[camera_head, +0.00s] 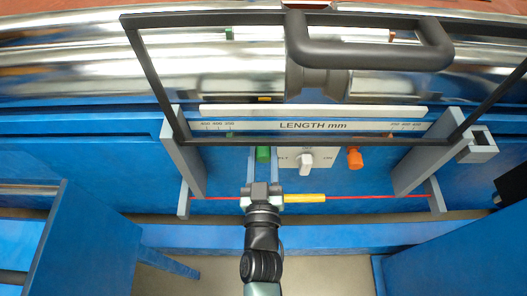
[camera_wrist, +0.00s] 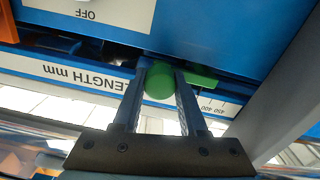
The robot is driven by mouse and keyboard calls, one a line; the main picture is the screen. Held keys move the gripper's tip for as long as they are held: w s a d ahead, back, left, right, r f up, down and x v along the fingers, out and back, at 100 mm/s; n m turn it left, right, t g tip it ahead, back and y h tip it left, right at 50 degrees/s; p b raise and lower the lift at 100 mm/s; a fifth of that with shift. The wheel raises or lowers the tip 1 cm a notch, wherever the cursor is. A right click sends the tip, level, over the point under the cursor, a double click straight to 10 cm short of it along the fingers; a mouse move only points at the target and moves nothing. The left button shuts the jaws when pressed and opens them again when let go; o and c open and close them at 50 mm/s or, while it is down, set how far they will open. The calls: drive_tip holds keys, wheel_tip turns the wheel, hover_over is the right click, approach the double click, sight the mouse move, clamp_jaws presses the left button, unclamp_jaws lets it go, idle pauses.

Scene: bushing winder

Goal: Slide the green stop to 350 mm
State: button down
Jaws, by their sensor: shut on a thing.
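The green stop has a round green knob (camera_head: 263,155), which also shows in the wrist view (camera_wrist: 160,78). My gripper (camera_head: 263,151) has one finger on each side of the knob and is shut on it. A green piece (camera_wrist: 201,80) shows just beside the right finger in the wrist view, by the scale. The scale plate (camera_head: 360,127) reads LENGTH mm. In the head view a small green tip (camera_head: 229,134) lies under the left-hand numbers, near the rightmost of them, which looks like 350. The exact reading is too small to tell.
An orange knob (camera_head: 354,157) and a rotary switch (camera_head: 305,161) sit right of my gripper. A red cord with a yellow sleeve (camera_head: 304,198) runs across in front. A dark guard frame with a thick handle (camera_head: 370,55) spans above. Grey brackets stand on both sides.

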idle(0.8)
drive_tip(key=shift+a, duration=0.2)
drive_tip(key=shift+c, duration=2.3)
unclamp_jaws()
drive_tip(key=s, duration=1.3)
drive_tip(key=shift+a, duration=0.1)
